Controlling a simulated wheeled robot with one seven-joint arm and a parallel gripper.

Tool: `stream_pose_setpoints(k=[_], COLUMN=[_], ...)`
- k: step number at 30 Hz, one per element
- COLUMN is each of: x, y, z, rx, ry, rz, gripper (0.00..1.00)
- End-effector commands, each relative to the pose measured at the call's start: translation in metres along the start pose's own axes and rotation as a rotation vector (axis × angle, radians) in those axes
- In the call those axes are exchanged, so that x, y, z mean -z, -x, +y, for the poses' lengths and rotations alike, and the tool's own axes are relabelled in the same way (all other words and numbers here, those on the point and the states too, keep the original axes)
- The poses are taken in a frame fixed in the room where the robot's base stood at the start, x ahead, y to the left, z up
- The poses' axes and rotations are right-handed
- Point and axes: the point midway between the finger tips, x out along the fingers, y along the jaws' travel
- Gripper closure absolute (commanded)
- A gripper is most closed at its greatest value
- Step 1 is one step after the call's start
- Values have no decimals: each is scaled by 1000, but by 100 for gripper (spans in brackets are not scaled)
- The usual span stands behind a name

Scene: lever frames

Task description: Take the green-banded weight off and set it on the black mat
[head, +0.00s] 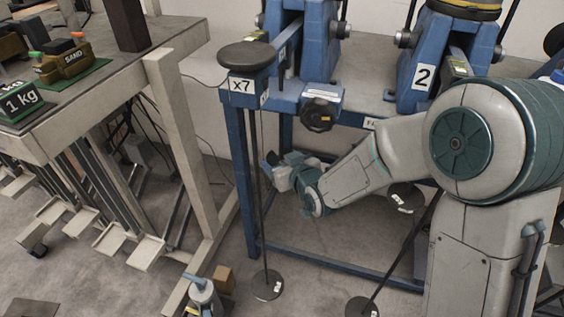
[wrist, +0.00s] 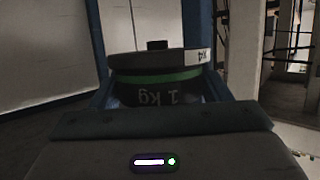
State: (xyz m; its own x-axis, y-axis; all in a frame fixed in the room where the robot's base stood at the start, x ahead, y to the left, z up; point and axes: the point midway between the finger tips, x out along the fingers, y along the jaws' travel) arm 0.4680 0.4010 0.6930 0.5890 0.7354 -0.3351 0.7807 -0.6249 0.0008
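The green-banded weight (wrist: 160,92) is dark, with "1 kg" appearing upside down, and shows in the wrist view. It lies against a dark disc (wrist: 150,62) with a white label that seems to read x4, also inverted. My gripper (wrist: 162,88) has a finger close on each side of the weight; I cannot tell whether they press on it. In the head view my gripper (head: 275,168) is low beside the blue frame, and I cannot make out the weight there.
The table (head: 110,85) at left holds a SAND block (head: 66,62) on a green mat and a 1 kg block (head: 20,103).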

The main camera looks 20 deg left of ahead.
Motion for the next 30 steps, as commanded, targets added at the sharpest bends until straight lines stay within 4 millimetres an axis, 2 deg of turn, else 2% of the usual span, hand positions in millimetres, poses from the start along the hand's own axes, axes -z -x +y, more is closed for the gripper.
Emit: stream_pose_setpoints(k=[2, 30], x=[-4, 6], y=[0, 3], z=[-1, 0], rx=[2, 1], ry=[0, 0], rz=[-10, -3], gripper=[75, 75])
